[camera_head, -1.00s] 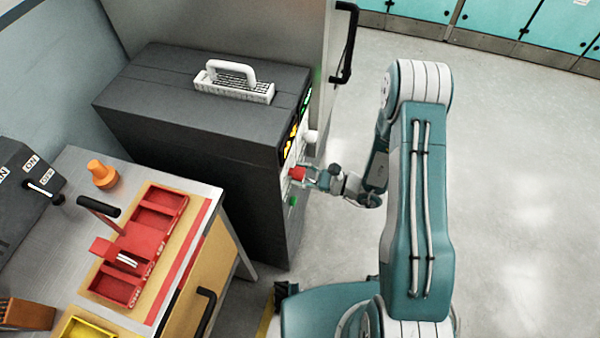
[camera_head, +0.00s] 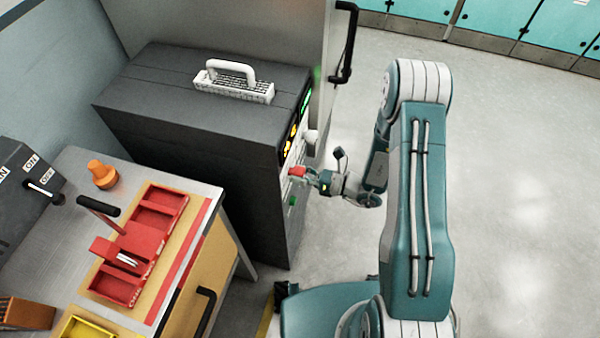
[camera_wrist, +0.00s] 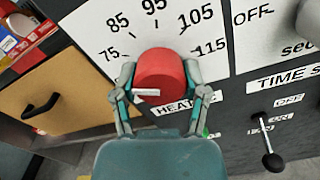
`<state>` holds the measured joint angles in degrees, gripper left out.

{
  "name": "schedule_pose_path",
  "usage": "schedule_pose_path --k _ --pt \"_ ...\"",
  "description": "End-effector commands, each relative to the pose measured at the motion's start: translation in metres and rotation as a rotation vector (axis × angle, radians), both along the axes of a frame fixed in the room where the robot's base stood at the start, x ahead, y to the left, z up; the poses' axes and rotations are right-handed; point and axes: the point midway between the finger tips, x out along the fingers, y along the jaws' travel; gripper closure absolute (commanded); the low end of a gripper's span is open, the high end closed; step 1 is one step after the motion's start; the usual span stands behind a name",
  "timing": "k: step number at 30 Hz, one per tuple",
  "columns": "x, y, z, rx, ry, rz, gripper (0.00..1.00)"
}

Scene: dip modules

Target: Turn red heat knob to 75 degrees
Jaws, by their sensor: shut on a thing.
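The red heat knob (camera_wrist: 162,72) is on the white front panel, below an arc of printed numbers from 75 to 115. The 75 label (camera_wrist: 110,53) is to the knob's upper left in the wrist view. A white pointer mark (camera_wrist: 146,92) on the knob points left in the picture, below the 75 label. My gripper (camera_wrist: 160,78) is shut around the knob, one finger on each side. In the head view the red knob (camera_head: 297,171) sits on the dark box's front, with my gripper (camera_head: 306,174) at it.
A lever switch (camera_wrist: 267,145) and a white knob (camera_wrist: 310,22) are to the right on the panel. A workbench (camera_head: 205,190) with a red tray (camera_head: 130,240) stands left of the box. Open floor (camera_head: 520,200) lies to the right.

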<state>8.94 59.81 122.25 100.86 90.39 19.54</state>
Motion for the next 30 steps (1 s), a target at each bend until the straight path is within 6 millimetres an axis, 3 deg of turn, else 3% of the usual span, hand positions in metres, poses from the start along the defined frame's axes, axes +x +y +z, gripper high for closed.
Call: schedule_pose_path --k 19,20,22,30 --pt "0.0046 -0.0011 0.0015 0.020 0.049 -0.008 0.90" --pt "0.0045 -0.0012 0.0015 0.020 0.049 -0.008 0.38" --pt "0.0044 -0.0012 0.0013 0.020 0.050 -0.008 0.08" --pt "0.0020 -0.0007 0.0010 0.020 0.053 -0.004 0.08"
